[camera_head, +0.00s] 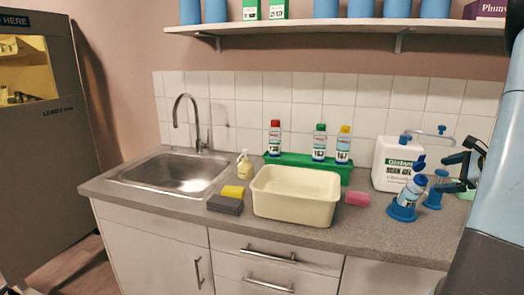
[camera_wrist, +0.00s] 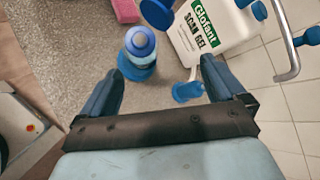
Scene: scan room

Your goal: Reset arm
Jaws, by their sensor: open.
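My gripper (camera_head: 447,172) is at the right of the head view, above the counter, with its dark jaws apart. In the wrist view my gripper (camera_wrist: 160,82) is open and nothing shows held between its fingers. A small bottle with a blue cap (camera_head: 413,190) stands tilted in a blue holder (camera_head: 402,211), just left of the gripper. The same bottle shows in the wrist view (camera_wrist: 140,45), beyond the fingertips and apart from them.
A cream basin (camera_head: 292,208), a green tray (camera_head: 345,168) with three bottles, a pink sponge (camera_head: 357,198) and a sink (camera_head: 172,171) are farther left. A shelf (camera_head: 345,27) runs above.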

